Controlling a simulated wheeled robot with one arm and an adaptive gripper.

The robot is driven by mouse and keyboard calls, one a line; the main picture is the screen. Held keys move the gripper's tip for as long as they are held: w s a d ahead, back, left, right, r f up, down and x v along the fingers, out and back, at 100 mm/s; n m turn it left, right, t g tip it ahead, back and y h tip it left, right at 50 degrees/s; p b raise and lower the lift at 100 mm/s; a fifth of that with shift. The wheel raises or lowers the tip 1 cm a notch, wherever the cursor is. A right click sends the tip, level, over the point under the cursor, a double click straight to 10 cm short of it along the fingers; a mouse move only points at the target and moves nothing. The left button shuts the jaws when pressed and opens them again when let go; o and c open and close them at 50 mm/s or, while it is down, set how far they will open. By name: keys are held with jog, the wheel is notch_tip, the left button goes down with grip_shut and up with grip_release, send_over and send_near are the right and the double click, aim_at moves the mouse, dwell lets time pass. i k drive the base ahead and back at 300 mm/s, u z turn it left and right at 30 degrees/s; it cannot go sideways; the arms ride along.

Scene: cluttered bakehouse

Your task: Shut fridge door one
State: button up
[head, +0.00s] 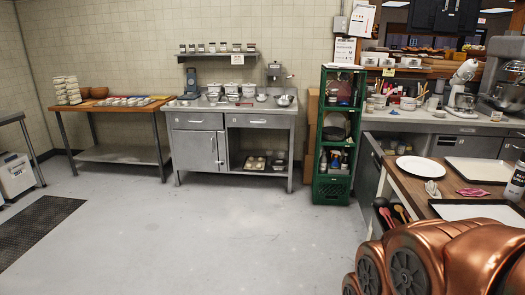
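A grey metal under-counter unit stands at the right, below a long worktop (430,122). At its left end a grey door panel (368,168) stands out from the front, toward me, and looks open. A bar handle shows near its upper edge. Other grey fronts (455,145) to its right look flush and shut. No label shows which one is door one. The wooden table hides the lower part of the unit. My copper-coloured arm links fill the lower right corner. My gripper is not in view.
A green crate stack (331,190) stands just left of the open panel. A wooden table (405,188) with a white plate (420,166) and trays stands close on the right. A steel bench (240,118) lines the back wall. The grey floor (200,235) is clear.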

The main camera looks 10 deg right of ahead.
aim_at(369, 166)
jog(key=i, duration=2.7)
jog(key=z, duration=1.7)
jog(key=i, duration=0.6)
jog(key=u, duration=1.8)
